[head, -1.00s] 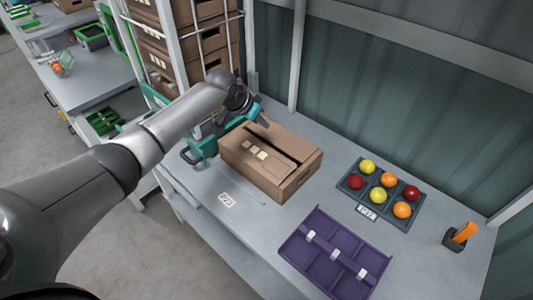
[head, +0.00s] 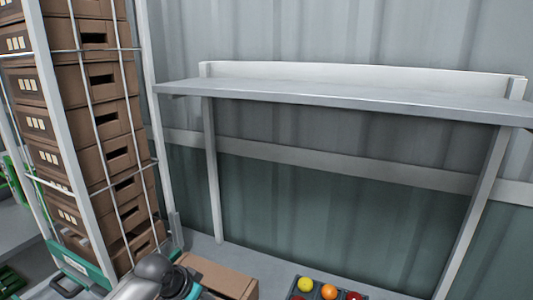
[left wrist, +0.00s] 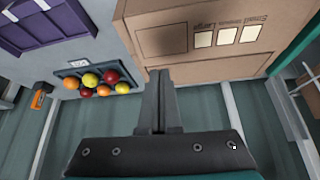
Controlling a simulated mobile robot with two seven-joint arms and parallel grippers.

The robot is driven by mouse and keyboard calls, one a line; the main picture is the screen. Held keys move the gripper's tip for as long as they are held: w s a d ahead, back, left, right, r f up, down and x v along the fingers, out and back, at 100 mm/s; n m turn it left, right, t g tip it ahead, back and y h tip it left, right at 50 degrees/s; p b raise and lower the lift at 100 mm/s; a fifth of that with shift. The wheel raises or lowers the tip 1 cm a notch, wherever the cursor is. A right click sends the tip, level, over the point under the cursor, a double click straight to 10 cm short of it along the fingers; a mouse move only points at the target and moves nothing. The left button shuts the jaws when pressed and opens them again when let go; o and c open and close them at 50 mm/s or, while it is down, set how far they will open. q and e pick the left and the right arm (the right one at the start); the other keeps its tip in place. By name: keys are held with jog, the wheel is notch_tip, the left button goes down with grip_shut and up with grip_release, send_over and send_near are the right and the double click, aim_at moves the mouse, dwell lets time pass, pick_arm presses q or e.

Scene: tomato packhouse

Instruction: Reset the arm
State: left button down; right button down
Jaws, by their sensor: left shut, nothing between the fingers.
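My left gripper (left wrist: 158,78) is shut and empty in the left wrist view, its fingers together in front of a brown cardboard box (left wrist: 210,38). I cannot tell whether the fingertips touch the box. My right gripper is in neither view.
A dark tray (left wrist: 68,72) holds red, yellow and orange tomatoes; a purple divided tray (left wrist: 45,32) lies beyond it. An orange-handled item (left wrist: 40,98) is near the wall. A rack of stacked cartons (head: 108,130) stands left. An empty shelf (head: 340,95) spans the back wall.

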pick_arm(q)
jog(key=s+d+f+g, duration=0.1)
jog(key=s+d+f, duration=0.15)
jog(key=s, duration=0.55)
jog(key=s+d+f, duration=0.1)
jog(key=s+d, duration=0.2)
jog(key=s, duration=0.5)
jog(key=s+a+r+n+y, duration=0.1)
jog(key=s+a+r+n, duration=0.15)
jog(key=s, duration=0.45)
jog(key=s+a+r+n+y, duration=0.1)
jog(key=s+a+y, duration=0.15)
jog(key=s, duration=0.45)
notch_tip(320, 180, down, 27)
jog(key=s+g+b, duration=0.2)
jog(key=s+b, duration=0.1)
jog(key=b, duration=0.3)
jog(key=s+a+f+b, duration=0.1)
jog(key=s+f+b, duration=0.1)
jog(key=s+f, duration=0.5)
jog(key=s+a+f+g+b, duration=0.1)
jog(key=s+a+f+b, duration=0.1)
jog(key=s+f, duration=0.6)
notch_tip(320, 180, down, 4)
jog(key=shift+a, duration=0.3)
